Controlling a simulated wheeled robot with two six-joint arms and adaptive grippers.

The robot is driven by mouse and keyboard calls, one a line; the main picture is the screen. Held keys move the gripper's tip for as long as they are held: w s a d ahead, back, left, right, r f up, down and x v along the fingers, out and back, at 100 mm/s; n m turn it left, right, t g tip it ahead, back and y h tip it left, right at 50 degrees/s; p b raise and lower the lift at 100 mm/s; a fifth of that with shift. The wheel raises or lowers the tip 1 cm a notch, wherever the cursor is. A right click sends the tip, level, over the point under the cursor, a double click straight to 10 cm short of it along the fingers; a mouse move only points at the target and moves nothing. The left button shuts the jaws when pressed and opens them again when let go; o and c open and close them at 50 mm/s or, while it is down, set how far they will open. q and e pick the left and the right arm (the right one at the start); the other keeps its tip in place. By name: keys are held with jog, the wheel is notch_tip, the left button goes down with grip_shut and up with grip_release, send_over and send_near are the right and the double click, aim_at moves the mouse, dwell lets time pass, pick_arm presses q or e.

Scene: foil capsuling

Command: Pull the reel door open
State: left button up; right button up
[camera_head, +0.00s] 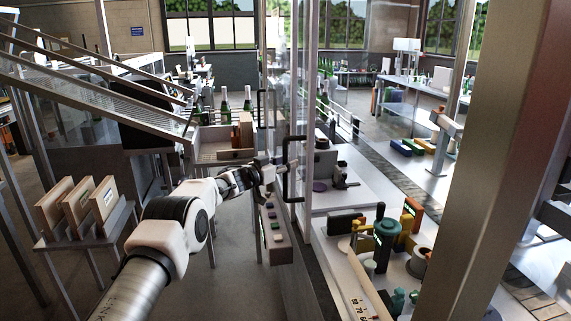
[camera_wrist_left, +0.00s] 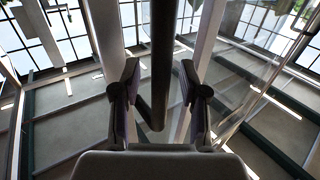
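The reel door appears to be a tall clear panel with a pale metal frame (camera_head: 305,110) in the middle of the head view. I cannot be sure which framed panel is the reel door. A black bar handle (camera_head: 287,185) stands upright on it. My left gripper (camera_head: 276,171) is at the handle's left side. In the left wrist view, the dark handle bar (camera_wrist_left: 163,50) runs between the two spread fingers of my left gripper (camera_wrist_left: 160,92). Gaps show on both sides of the bar, so the fingers do not appear closed on it. My right gripper is not in view.
A second black handle (camera_head: 261,108) is on a panel farther back. A button box (camera_head: 275,232) hangs below my gripper. A bench with a green-topped device (camera_head: 385,235) lies behind the panel. Boxes on a stand (camera_head: 90,207) are at left. Floor shows beneath my left arm.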

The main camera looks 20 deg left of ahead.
pick_arm(q)
jog(key=v, duration=1.2)
jog(key=shift+f, duration=0.1)
